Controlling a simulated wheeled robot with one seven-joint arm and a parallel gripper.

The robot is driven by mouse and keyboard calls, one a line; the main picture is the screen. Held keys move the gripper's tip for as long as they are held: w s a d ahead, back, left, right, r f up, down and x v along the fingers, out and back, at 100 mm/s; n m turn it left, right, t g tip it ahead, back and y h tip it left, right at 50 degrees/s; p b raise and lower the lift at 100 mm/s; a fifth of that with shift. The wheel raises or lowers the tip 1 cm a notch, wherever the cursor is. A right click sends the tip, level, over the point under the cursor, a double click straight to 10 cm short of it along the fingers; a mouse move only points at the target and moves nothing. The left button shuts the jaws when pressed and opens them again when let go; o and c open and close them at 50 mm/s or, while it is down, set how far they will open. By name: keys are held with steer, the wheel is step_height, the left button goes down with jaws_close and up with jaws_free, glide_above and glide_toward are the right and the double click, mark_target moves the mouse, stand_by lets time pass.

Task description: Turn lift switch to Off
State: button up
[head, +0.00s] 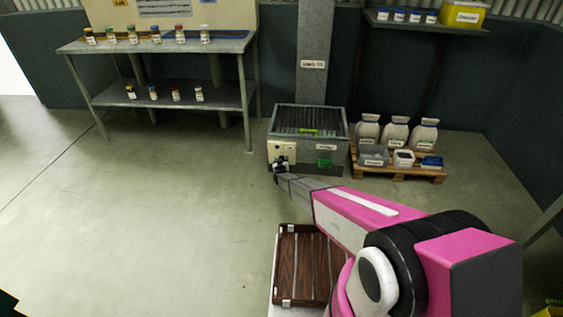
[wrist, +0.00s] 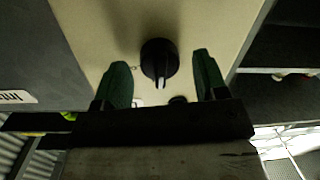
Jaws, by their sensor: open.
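The lift switch (wrist: 159,60) is a round black knob with a pale pointer mark, on a cream panel (wrist: 205,25) in the wrist view. In the head view the cream panel (head: 283,151) is on the front left of a grey machine box (head: 335,119). My gripper (wrist: 161,75) is open, its two green fingers on either side of the knob with gaps between; I cannot tell if the tips reach around it. In the head view my gripper (head: 281,164) is at the panel and hides the knob. The switch labels are not readable.
A green part (head: 325,163) sits on the box front, right of the panel. A pallet (head: 398,173) with white bottles stands to the right. A workbench (head: 160,45) with small jars is at the back left. A brown slatted tray (head: 286,265) lies near me. The left floor is clear.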

steer(key=s+r, duration=0.1)
steer(key=s, duration=0.9)
steer(key=shift+s, duration=0.3)
steer(key=shift+d, duration=0.15)
steer(key=s+d+r+g+y, duration=0.1)
steer(key=s+d+r+g, duration=0.1)
steer(key=s+d+r, duration=0.35)
steer(key=s+d+r+g+y, duration=0.1)
steer(key=s+d+r+g, duration=0.15)
steer(key=r, duration=0.55)
steer(key=s+d+r+g, duration=0.3)
steer(key=s+d+r, duration=0.1)
steer(key=r, duration=0.3)
steer(key=s+d+r+m+g, duration=0.1)
steer(key=s+d+r+g, duration=0.2)
steer(key=s, duration=0.7)
steer(key=s+d+r+g+h, duration=0.1)
steer(key=s+d+r+g, duration=0.2)
steer(key=s+d+r, duration=0.5)
steer(key=s+d+r+m+g+h, duration=0.1)
steer(key=s+d+r+g, duration=0.2)
steer(key=s+d+r, duration=0.2)
steer(key=s+r, duration=0.3)
steer(key=s, duration=0.4)
steer(key=shift+s+d+m, duration=0.2)
steer(key=shift+d+m, duration=0.1)
steer(key=shift+d, duration=0.05)
